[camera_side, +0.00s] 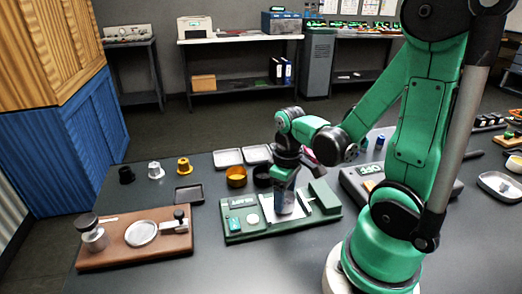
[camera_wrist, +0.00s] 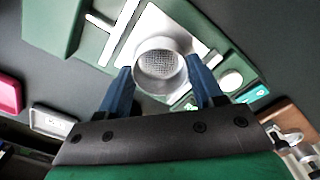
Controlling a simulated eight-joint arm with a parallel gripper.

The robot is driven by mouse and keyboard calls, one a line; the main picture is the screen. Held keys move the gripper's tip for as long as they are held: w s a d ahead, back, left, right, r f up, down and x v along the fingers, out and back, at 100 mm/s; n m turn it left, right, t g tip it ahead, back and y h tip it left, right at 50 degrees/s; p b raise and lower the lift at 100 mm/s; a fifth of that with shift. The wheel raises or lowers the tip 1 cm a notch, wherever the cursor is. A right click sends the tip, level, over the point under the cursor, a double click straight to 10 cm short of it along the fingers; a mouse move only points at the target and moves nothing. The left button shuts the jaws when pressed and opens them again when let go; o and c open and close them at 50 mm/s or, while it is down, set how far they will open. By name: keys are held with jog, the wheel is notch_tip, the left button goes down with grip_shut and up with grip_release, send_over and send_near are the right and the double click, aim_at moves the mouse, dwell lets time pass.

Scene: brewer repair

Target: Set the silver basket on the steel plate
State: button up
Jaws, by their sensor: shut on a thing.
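My gripper (camera_wrist: 160,75) is shut on the silver basket (camera_wrist: 162,64), a round cup with a mesh floor, with one blue finger on each side of it. In the wrist view the basket is over the bright steel plate (camera_wrist: 150,22) on the green base. In the side view my gripper (camera_side: 284,196) is low over this green base (camera_side: 240,235), and the steel plate (camera_side: 266,211) is partly hidden by the gripper and basket. I cannot tell whether the basket touches the plate.
A brown board (camera_side: 110,256) with a round disc and metal fittings lies at left. An amber cup (camera_side: 236,177), a dark cup (camera_side: 262,176), a dark tray (camera_side: 189,194) and pale trays (camera_side: 228,157) stand behind the base. A grey unit (camera_side: 358,182) is at right.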

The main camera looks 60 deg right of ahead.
jog(key=shift+f, duration=0.2)
jog(key=o, duration=1.3)
jog(key=shift+o, duration=0.4)
jog(key=shift+r, duration=0.1)
notch_tip(320, 180, up, 7)
